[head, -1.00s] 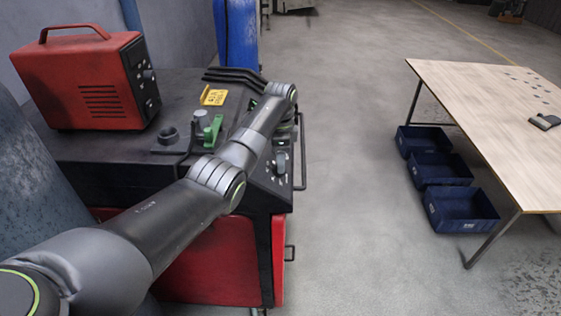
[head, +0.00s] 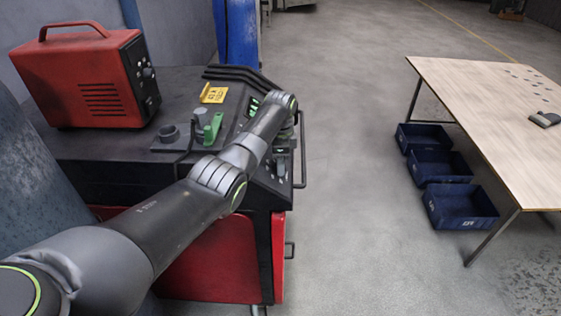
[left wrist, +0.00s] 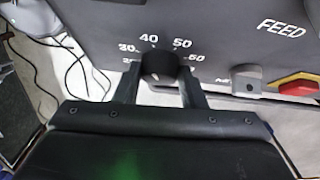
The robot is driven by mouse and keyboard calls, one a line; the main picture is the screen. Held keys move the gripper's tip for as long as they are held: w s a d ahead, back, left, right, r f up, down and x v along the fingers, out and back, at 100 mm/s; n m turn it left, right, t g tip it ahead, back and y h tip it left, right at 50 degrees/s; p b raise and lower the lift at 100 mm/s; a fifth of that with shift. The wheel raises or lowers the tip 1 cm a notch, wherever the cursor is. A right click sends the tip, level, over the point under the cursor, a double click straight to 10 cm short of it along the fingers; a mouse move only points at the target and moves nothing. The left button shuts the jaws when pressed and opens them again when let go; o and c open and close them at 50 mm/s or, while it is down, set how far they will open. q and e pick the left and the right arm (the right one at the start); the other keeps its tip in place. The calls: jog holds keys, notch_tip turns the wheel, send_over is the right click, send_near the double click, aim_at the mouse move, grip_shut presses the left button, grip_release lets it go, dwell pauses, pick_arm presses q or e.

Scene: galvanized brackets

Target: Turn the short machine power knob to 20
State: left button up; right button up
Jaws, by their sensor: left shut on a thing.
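The short machine (head: 110,178) is a dark cabinet with a red front, on the left of the head view. Its power knob (left wrist: 159,72) is small, black and round, on a grey panel in the left wrist view. A white scale (left wrist: 165,42) around it shows 30, 40, 50 and 60; a part-hidden number sits beside the left finger. I cannot make out a pointer mark. My left gripper (left wrist: 158,65) has one finger on each side of the knob and is shut on it. In the head view my arm largely hides this spot. My right gripper is not in view.
Beside the knob are the word FEED (left wrist: 282,27) and a red button on yellow (left wrist: 296,88). A red portable unit (head: 85,85) and a green-handled part (head: 213,129) stand on the machine. A wooden table (head: 480,115) with blue bins (head: 462,207) is right, across clear floor.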

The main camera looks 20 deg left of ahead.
pick_arm(q)
jog(key=shift+s+d+r+n+t+y+p, duration=0.15)
jog(key=shift+n+t+p, duration=0.4)
jog(key=shift+p, duration=0.85)
jog(key=shift+s+n+t+y+p, duration=0.1)
jog(key=shift+n+t+y+p, duration=0.45)
jog(key=shift+p, duration=0.9)
jog(key=shift+s+d+r+n+t+h+p, duration=0.1)
jog(key=shift+n+t+p, duration=0.2)
jog(key=shift+n+p, duration=0.8)
jog(key=shift+s+f+n+t+y+p, duration=0.1)
jog(key=shift+f+n+t+y+p, duration=0.1)
jog(key=shift+n+t+y+p, duration=0.65)
jog(key=shift+d+f+n+y, duration=0.15)
jog(key=shift+f+n+y, duration=0.1)
jog(key=shift+n, duration=0.4)
jog(key=shift+s+d+f+n+t+y+b, duration=0.1)
jog(key=shift+f+n+t+y+b, duration=0.1)
jog(key=shift+n+t+y+b, duration=0.75)
jog(key=n+y+b, duration=0.1)
jog(key=n+b, duration=0.1)
jog(key=n+y+b, duration=0.1)
jog(key=n+b, duration=0.1)
jog(key=shift+d+f, duration=0.2)
jog(key=shift+r+n+y+b, duration=0.15)
jog(key=shift+n+y+b, duration=0.4)
jog(key=shift+n+b, duration=0.75)
jog(key=shift+m, duration=0.25)
jog(key=o, duration=1)
